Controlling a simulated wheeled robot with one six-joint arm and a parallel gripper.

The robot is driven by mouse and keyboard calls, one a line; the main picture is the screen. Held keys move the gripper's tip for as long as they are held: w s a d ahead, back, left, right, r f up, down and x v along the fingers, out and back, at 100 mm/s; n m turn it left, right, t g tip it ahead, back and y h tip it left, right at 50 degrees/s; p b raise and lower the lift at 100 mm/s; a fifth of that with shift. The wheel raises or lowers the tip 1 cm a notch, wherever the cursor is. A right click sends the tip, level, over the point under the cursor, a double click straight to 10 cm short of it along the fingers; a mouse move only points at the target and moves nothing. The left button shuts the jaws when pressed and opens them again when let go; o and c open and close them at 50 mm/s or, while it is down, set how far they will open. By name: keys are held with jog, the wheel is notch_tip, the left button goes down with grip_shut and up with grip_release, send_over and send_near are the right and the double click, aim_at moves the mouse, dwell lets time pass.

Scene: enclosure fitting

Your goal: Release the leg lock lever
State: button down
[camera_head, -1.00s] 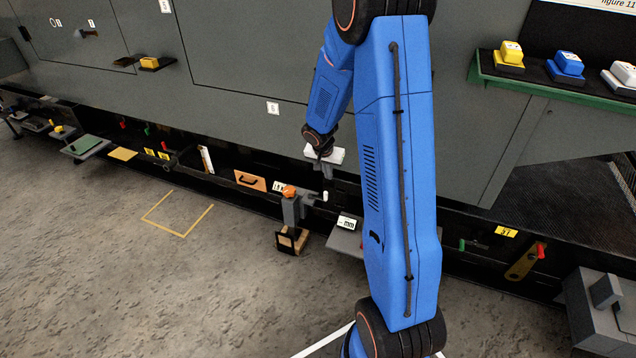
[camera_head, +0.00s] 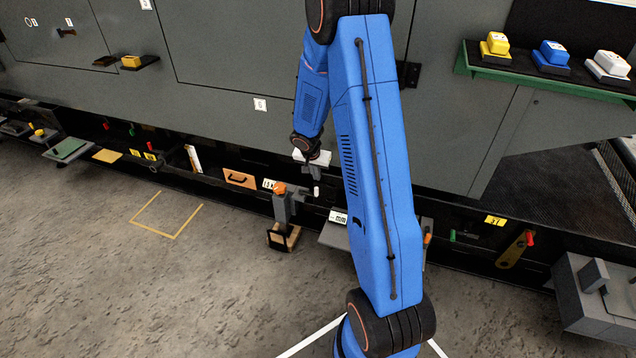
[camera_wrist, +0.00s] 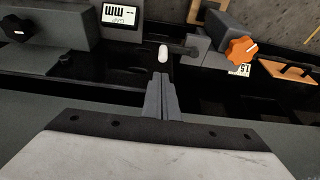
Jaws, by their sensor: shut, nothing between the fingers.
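A grey leg (camera_head: 283,208) with an orange knob (camera_head: 279,188) stands on a wooden block at the foot of the wall. A short lever with a white tip (camera_head: 316,190) sticks out from its right side. In the wrist view the white tip (camera_wrist: 163,53) is just beyond my fingertips, with the orange knob (camera_wrist: 241,50) to its right. My gripper (camera_wrist: 160,78) is shut and empty. In the head view my gripper (camera_head: 315,174) is just above the white tip. A small gap seems to separate them, but contact cannot be told for sure.
A grey shelf (camera_head: 334,238) and a "mm" label (camera_head: 338,217) are right of the leg. The grey enclosure wall (camera_head: 230,60) rises behind. A wooden panel with a black handle (camera_head: 240,179) is to the left. The floor in front is clear around a yellow outline (camera_head: 168,232).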

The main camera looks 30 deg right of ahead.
aim_at(316, 189)
jog(key=x, duration=0.6)
dwell(0.6)
jog(key=m, duration=0.1)
jog(key=s+a+m+g, duration=0.1)
jog(key=m, duration=0.1)
jog(key=shift+s+a+h, duration=0.2)
jog(key=shift+a+h, duration=0.1)
jog(key=a+m+g, duration=0.3)
jog(key=a+m, duration=0.5)
jog(key=m, duration=0.3)
jog(key=shift+w+a, duration=0.5)
dwell(0.4)
